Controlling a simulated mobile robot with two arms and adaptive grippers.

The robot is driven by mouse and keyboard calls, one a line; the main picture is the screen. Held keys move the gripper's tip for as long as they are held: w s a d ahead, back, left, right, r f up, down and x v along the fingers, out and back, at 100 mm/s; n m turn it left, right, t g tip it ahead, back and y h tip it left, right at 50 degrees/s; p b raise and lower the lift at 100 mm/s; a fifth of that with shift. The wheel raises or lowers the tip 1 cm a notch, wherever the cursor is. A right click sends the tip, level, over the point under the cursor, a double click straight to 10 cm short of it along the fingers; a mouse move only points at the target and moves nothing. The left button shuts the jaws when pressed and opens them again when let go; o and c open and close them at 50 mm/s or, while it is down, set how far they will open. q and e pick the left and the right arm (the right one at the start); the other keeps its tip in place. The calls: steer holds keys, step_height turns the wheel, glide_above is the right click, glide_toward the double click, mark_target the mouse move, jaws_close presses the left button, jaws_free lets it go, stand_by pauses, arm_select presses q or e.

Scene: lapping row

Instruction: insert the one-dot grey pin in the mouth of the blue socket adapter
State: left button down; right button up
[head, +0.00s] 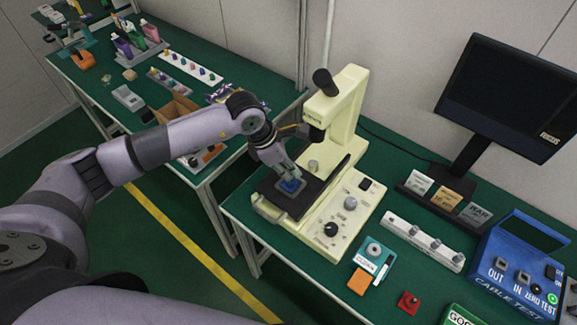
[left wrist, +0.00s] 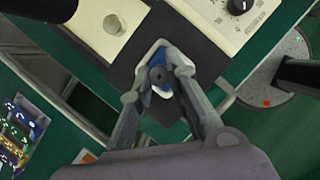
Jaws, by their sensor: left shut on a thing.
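My left gripper (head: 283,172) reaches down over the dark plate (head: 272,200) of the cream press-like machine. In the left wrist view, its fingers (left wrist: 159,66) close around a small dark grey round piece with a darker centre, which looks like the grey pin (left wrist: 157,75). The blue socket adapter (head: 291,186) shows directly below the fingertips on the plate, with blue edges around the grey piece in the left wrist view. The fingers hide most of both, so I cannot tell whether the pin is inside the mouth or just above it. My right gripper is out of view.
The machine's cream column (head: 347,105) and dark head stand close behind my gripper. A metal knob (left wrist: 113,24) is beside the plate. A white rack (head: 424,243) with grey pieces and a blue cable tester (head: 515,270) are to the right. Another cluttered bench stands left.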

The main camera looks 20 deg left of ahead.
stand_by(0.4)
arm_select(q)
steer(key=shift+b, duration=0.55)
stand_by(0.4)
steer(key=shift+f, duration=0.15)
steer(key=shift+f+b, duration=1.2)
steer(key=shift+s, duration=0.1)
steer(key=c, duration=1.5)
jaws_free()
steer(key=shift+o, duration=0.2)
steer(key=shift+r, duration=0.15)
steer(key=v, duration=1.1)
steer(key=shift+a+r, duration=0.15)
steer(key=shift+r, duration=0.2)
